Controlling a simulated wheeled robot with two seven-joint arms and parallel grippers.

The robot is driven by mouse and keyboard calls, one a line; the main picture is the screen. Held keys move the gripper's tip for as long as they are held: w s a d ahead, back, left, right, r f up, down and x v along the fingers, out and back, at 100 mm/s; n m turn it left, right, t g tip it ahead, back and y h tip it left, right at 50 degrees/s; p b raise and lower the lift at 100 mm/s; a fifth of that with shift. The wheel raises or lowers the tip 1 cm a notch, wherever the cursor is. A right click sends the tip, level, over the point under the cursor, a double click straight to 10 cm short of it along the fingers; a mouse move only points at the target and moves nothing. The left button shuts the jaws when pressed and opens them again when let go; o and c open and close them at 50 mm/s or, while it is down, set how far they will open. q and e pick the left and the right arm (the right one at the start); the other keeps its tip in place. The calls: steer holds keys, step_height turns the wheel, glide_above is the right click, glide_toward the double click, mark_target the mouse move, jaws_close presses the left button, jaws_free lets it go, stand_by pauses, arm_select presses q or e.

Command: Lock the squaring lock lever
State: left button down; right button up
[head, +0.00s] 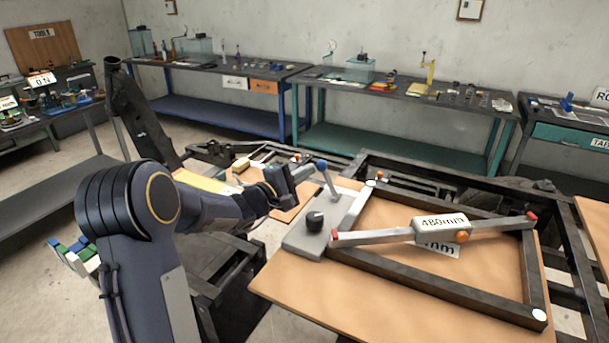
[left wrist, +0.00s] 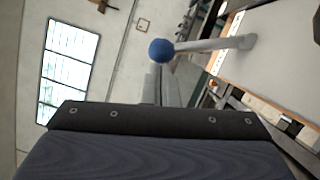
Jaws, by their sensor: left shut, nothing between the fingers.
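The squaring lock lever (head: 329,182) is a short grey arm with a blue ball tip. It stands tilted up from a grey block (head: 302,236) at the frame's left corner. In the left wrist view the lever (left wrist: 215,45) extends from the right, with its blue ball (left wrist: 161,50) just past my fingertips. My left gripper (head: 303,173) is shut and empty, close to the left of the ball. I cannot tell whether it touches the ball. The fingers also show in the left wrist view (left wrist: 158,85). My right gripper is not in view.
A dark rectangular frame (head: 440,287) lies on a tan board (head: 345,310), crossed by a grey gauge bar labelled 480mm (head: 440,227). A black knob (head: 314,220) rises from the grey block near the lever. Benches (head: 420,95) line the back wall.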

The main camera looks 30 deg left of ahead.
arm_select(q)
steer(key=d+r+m+g+y+b, duration=0.1)
steer(key=d+r+m+g+b, duration=0.1)
steer(key=d+m+b, duration=0.7)
steer(key=shift+d+r+m+g+y, duration=0.25)
steer(key=shift+d+m+g+y, duration=0.15)
steer(key=shift+d+m+g, duration=0.1)
stand_by(0.4)
stand_by(0.5)
